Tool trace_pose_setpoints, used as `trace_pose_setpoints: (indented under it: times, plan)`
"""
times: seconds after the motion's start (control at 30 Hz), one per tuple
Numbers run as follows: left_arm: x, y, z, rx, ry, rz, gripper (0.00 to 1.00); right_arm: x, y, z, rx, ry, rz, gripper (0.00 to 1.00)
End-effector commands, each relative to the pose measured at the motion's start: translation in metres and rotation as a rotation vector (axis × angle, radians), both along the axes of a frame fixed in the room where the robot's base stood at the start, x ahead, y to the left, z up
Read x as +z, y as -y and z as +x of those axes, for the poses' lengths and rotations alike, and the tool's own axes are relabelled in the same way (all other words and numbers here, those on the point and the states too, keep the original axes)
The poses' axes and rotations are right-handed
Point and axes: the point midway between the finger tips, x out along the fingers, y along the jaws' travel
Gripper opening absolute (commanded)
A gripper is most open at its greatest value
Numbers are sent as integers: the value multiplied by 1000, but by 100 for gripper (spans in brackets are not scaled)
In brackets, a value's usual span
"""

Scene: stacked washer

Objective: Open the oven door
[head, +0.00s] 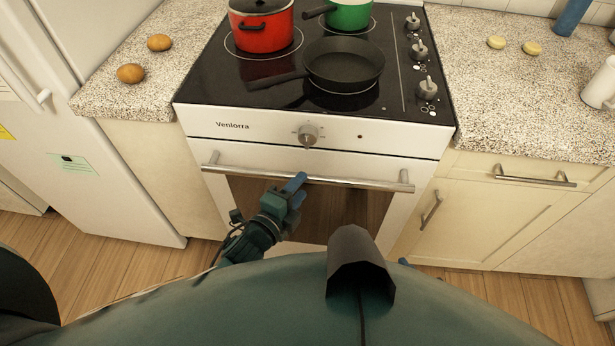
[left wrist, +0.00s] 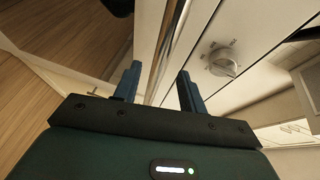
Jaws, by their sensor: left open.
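The white oven (head: 232,152) stands ahead with its door shut. A horizontal metal handle bar (head: 370,184) runs along the top of the door, above a dark glass window (head: 345,208). My left gripper (head: 297,184) is open at the handle, near the middle of the bar. In the left wrist view, the handle bar (left wrist: 168,45) passes between the two blue fingers of my left gripper (left wrist: 159,78), with a gap between them. I cannot tell whether either finger touches the bar. A small blue piece, perhaps part of my right gripper (head: 404,262), peeks out beside my body; the rest is hidden.
A knob (head: 308,135) sits just above the handle. A black pan (head: 345,62), a red pot (head: 262,28) and a green pot (head: 350,14) stand on the cooktop. A cabinet with a handle (head: 431,210) is at right, a white fridge (head: 110,185) at left.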

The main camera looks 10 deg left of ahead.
Motion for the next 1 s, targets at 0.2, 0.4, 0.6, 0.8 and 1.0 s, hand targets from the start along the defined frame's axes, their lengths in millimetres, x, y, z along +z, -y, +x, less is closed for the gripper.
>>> trace_pose_setpoints:
  times: [0.2, 0.4, 0.6, 0.8, 1.0]
  plan:
    - [-6, 14, 31, 0, 1, -1, 41, -3, 1, 1, -5, 1, 3, 36]
    - [-9, 18, 41, -1, -2, -2, 41, -2, 0, 3, -11, 2, 12, 36]
    - [-9, 18, 42, -1, -2, -2, 41, -1, -1, 3, -15, 2, 18, 36]
    - [-9, 18, 42, 0, -2, -1, 30, 0, -1, 3, -14, 4, 17, 36]
    - [-9, 18, 42, 0, -2, -1, 14, 0, -2, 3, -12, 5, 18, 36]
